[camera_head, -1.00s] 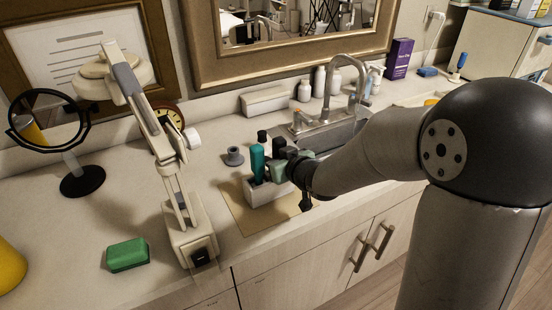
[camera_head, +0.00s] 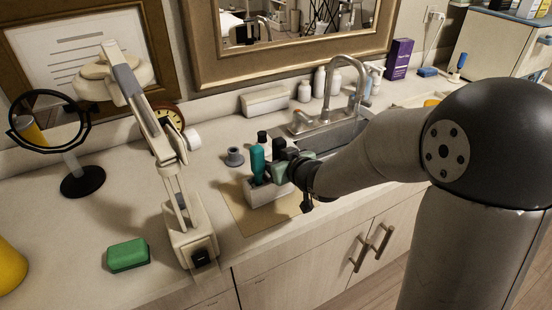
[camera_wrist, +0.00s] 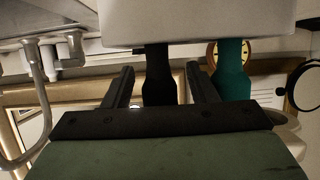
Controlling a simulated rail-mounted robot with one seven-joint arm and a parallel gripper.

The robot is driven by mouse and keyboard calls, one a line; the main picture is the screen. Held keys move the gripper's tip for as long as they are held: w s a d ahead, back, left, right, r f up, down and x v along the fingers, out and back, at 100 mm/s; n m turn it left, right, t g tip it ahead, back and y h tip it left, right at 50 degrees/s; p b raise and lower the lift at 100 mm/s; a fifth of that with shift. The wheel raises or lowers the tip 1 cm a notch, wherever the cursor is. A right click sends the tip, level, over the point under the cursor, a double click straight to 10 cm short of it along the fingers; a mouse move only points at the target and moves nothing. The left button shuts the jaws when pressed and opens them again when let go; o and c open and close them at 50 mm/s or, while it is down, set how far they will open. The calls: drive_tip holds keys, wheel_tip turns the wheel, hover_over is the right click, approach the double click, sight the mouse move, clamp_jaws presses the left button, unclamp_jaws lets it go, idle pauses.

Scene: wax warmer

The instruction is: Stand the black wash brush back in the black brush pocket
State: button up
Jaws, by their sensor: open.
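The white brush holder (camera_head: 268,194) stands on a tan mat on the counter. In the wrist view, the holder (camera_wrist: 200,20) fills the top, as the picture is upside down. The black wash brush (camera_head: 279,148) is upright at the holder, beside the teal brush (camera_head: 257,164). In the wrist view, the black brush (camera_wrist: 158,75) runs into the holder's rim between my fingers, with a gap on each side. The teal brush (camera_wrist: 232,70) is outside the fingers. My gripper (camera_wrist: 162,88) is open around the black brush. The inside of the pocket is hidden.
The tan mat (camera_head: 238,213) lies under the holder. A grey-blue spool-like piece (camera_head: 234,157) and a dark-capped bottle (camera_head: 262,138) stand behind. The sink faucet (camera_head: 345,95) is to the right, the jointed lamp arm (camera_head: 172,190) to the left. A green block (camera_head: 128,255) lies front left.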

drive_tip(key=p+v, duration=0.3)
drive_tip(key=v, duration=0.4)
drive_tip(key=shift+s+p, duration=0.2)
drive_tip(key=shift+p, duration=0.2)
idle(0.8)
drive_tip(key=shift+d+r, duration=0.1)
drive_tip(key=b+v, duration=0.5)
drive_tip(key=v, duration=0.2)
drive_tip(key=shift+s, duration=0.25)
drive_tip(key=shift+d+r, duration=0.1)
drive_tip(key=shift+d, duration=0.05)
idle(0.6)
